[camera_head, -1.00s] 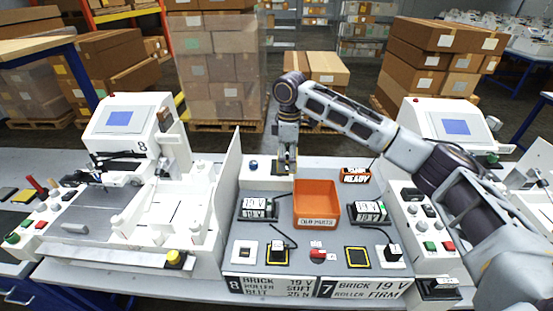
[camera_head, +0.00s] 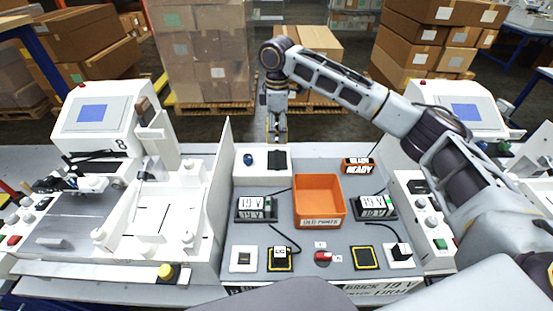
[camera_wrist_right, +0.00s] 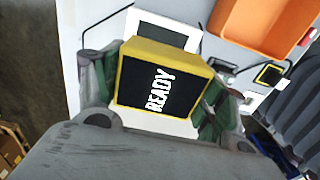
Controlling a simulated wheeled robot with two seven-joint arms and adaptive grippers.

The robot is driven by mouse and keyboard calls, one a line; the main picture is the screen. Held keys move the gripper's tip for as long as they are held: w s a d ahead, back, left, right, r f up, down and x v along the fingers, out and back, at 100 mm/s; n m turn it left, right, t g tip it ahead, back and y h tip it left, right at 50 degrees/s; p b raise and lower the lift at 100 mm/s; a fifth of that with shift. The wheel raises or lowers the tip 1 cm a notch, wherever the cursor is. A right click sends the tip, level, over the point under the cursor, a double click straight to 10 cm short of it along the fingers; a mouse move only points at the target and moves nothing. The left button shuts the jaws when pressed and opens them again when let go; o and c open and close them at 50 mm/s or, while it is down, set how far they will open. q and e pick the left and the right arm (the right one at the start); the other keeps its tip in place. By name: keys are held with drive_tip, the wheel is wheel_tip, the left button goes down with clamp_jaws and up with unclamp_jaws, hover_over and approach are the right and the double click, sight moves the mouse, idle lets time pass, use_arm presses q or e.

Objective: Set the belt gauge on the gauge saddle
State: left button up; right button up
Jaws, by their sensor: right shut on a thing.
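My right gripper (camera_head: 277,137) is at the back edge of the grey panel, pointing down. In the right wrist view its green-padded fingers (camera_wrist_right: 155,95) are shut on a yellow-edged black block marked READY (camera_wrist_right: 160,88), which I take to be the belt gauge. Behind the block lies a white-framed black pad (camera_wrist_right: 140,24). In the head view, a black pad (camera_head: 278,160) shows just in front of the gripper, beside a blue knob; it may be the gauge saddle, but I cannot tell for sure. The gap below the held block is unclear. My left gripper is out of view.
An orange bin marked OLD PARTS (camera_head: 318,222) stands mid-panel, between two 19 V units (camera_head: 257,209) (camera_head: 376,207). An orange-edged READY sign (camera_head: 358,165) is at the back right. A white upright divider (camera_head: 214,195) borders the panel on the left.

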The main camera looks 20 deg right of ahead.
hover_over(277, 160)
drive_tip(key=shift+w+f+p, duration=0.1)
drive_tip(key=shift+f+p, duration=0.2)
drive_tip(key=shift+f, duration=2.85)
drive_tip(key=shift+f, duration=0.1)
drive_tip(key=shift+f, duration=1.75)
drive_tip(key=o, duration=1.1)
drive_tip(key=shift+f, duration=0.1)
wheel_tip(277, 160, up, 12)
drive_tip(key=shift+r+b, duration=0.1)
drive_tip(key=shift+b, duration=0.35)
